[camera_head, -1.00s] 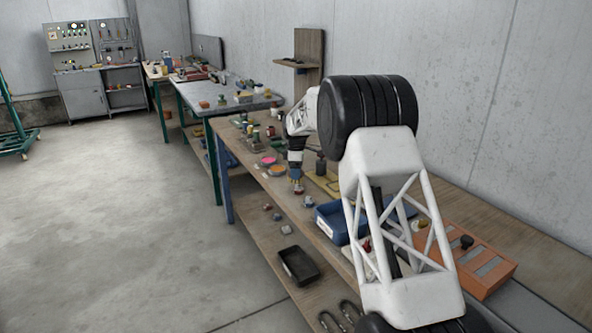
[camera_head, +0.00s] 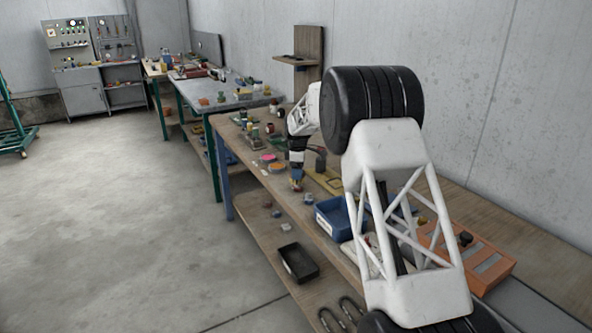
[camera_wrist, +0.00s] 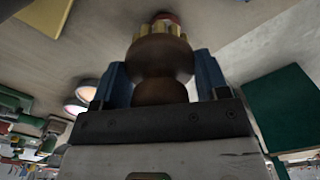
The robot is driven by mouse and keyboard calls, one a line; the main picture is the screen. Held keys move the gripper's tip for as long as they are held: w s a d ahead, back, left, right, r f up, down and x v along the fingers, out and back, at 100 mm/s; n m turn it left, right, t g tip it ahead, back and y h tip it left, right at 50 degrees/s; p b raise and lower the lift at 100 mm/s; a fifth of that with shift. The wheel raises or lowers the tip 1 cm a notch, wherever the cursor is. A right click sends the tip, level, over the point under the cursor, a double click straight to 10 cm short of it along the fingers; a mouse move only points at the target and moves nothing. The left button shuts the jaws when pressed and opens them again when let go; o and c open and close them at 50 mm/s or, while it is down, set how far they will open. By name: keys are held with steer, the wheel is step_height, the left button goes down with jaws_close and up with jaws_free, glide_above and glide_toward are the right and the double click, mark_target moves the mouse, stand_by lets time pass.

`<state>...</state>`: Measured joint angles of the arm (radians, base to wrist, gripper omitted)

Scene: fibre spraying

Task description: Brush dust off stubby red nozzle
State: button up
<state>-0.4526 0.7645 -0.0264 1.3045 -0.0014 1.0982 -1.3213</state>
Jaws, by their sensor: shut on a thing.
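My gripper (camera_wrist: 162,72) is shut on a brush with a rounded brown wooden handle (camera_wrist: 160,58). Its blue fingers press on both sides of the handle. A band of yellowish bristles (camera_wrist: 160,28) shows at the brush's far end. A small red piece (camera_wrist: 166,17), perhaps the stubby red nozzle, shows just past the bristles; I cannot tell if they touch. In the head view my gripper (camera_head: 297,181) points down near the workbench's front edge, and the brush is too small to make out clearly there.
The wooden workbench (camera_head: 450,195) holds a blue bin (camera_head: 330,228) and an orange slotted block (camera_head: 498,262) to the right. Pink (camera_head: 268,157) and orange (camera_head: 277,167) dishes lie left of my gripper. A black tray (camera_head: 298,263) sits on the lower shelf.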

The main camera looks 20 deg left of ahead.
steer(key=shift+s+d+r, duration=0.1)
steer(key=shift+s+d, duration=0.9)
steer(key=shift+s, duration=0.25)
steer(key=shift+f, duration=0.25)
steer(key=shift+w+a+r, duration=0.1)
steer(key=shift+w+a, duration=0.7)
steer(key=shift+w, duration=0.15)
steer(key=shift+w+a+r, duration=0.1)
steer(key=shift+w+a, duration=0.65)
steer(key=shift+w, duration=0.2)
steer(key=shift+r, duration=2.95)
steer(key=shift+r, duration=0.15)
steer(key=shift+r, duration=1.35)
